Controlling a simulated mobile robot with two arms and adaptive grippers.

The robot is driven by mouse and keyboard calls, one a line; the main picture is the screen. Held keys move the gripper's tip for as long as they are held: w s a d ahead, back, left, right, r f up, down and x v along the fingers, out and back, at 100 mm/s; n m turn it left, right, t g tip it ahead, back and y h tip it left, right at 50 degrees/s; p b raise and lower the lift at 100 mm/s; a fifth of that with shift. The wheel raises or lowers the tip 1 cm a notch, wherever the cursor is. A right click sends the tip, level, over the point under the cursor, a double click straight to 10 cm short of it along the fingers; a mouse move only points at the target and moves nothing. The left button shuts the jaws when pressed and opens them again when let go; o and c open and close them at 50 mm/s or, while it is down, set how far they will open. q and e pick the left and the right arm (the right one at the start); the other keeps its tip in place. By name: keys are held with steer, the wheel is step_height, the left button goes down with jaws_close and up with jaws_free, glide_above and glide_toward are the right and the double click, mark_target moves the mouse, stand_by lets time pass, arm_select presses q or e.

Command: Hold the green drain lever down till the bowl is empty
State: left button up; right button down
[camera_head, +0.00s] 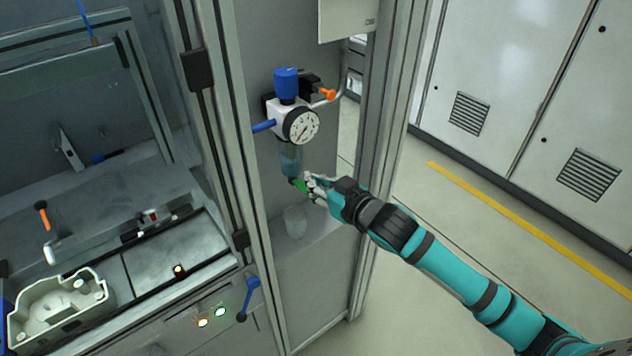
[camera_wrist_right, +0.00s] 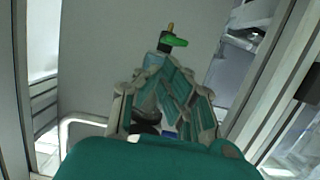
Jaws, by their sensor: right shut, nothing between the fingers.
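The green drain lever (camera_head: 300,186) sits at the bottom of the clear bowl (camera_head: 291,160), below the regulator with the round gauge (camera_head: 301,125). Bluish liquid appears to be in the bowl. My right gripper (camera_head: 313,188) is shut and empty, its fingertips right beside the lever; I cannot tell whether they touch it. In the right wrist view the green lever (camera_wrist_right: 173,40) shows just beyond the closed fingertips (camera_wrist_right: 170,72), with part of the bowl (camera_wrist_right: 155,62) behind them. A clear cup (camera_head: 295,222) stands on the ledge under the bowl. My left gripper is out of view.
The regulator has a blue knob (camera_head: 287,84) on top and an orange-handled valve (camera_head: 328,95) at its right. A cabinet post (camera_head: 222,120) stands to the left. A blue handle (camera_head: 249,298) projects from the machine front below. Open floor lies to the right.

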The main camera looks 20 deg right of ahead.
steer(key=shift+f, duration=0.4)
steer(key=f+t+b, duration=0.1)
steer(key=b, duration=0.3)
steer(key=f+t+y+b, duration=0.1)
steer(key=f+t+b, duration=0.1)
steer(key=b, duration=0.2)
steer(key=shift+s+d+t, duration=0.15)
steer(key=shift+s+t, duration=0.15)
steer(key=shift+s, duration=0.1)
stand_by(4.0)
